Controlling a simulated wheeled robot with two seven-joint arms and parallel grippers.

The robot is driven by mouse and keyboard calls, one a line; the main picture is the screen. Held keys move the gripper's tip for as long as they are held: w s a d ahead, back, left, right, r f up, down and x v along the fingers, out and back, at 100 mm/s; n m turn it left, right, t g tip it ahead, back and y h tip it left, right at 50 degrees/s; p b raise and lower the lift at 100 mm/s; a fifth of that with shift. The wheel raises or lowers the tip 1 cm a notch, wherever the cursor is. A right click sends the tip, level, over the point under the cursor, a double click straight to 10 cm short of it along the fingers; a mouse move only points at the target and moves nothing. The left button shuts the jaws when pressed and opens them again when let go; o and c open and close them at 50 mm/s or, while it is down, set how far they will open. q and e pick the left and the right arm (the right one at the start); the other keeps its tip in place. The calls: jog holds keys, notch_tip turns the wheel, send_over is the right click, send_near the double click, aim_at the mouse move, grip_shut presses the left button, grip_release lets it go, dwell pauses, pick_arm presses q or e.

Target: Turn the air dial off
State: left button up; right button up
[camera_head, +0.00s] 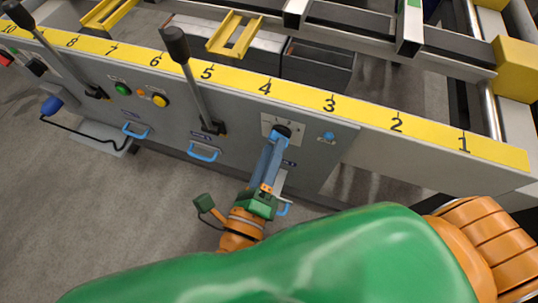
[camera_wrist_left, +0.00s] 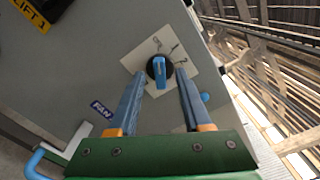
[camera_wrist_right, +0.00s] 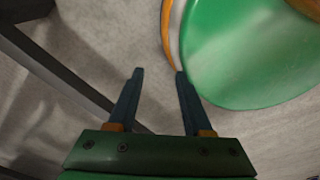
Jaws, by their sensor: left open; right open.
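The air dial is a round black knob with a blue pointer handle (camera_wrist_left: 160,71) on a pale marked plate (camera_wrist_left: 184,60), seen in the left wrist view. In the head view the black dial (camera_head: 282,131) shows on its plate, below the number 4 on the yellow strip. My left gripper (camera_wrist_left: 161,88) is open, with one blue finger on each side of the dial's handle; I cannot tell whether they touch it. In the head view the left gripper (camera_head: 275,143) reaches up to the dial. My right gripper (camera_wrist_right: 157,72) is open and empty above the floor.
Two black-handled levers, one of them (camera_head: 192,80) near the dial, rise from the grey panel (camera_head: 240,120). A small blue button (camera_head: 329,136) sits right of the dial. Green (camera_head: 123,88) and yellow (camera_head: 160,100) buttons and blue drawer handles (camera_head: 203,153) are further left.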

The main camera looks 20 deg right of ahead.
pick_arm(q)
jog(key=shift+b+v, duration=1.25)
jog(key=shift+v, duration=1.4)
pick_arm(e)
jog(key=shift+w+d+f+t, duration=0.15)
jog(key=shift+w+d+f, duration=0.35)
jog(key=shift+f, duration=0.25)
jog(key=shift+w+d+f+t, duration=0.15)
jog(key=shift+w+d+f, duration=0.2)
jog(key=shift+w+f, duration=0.3)
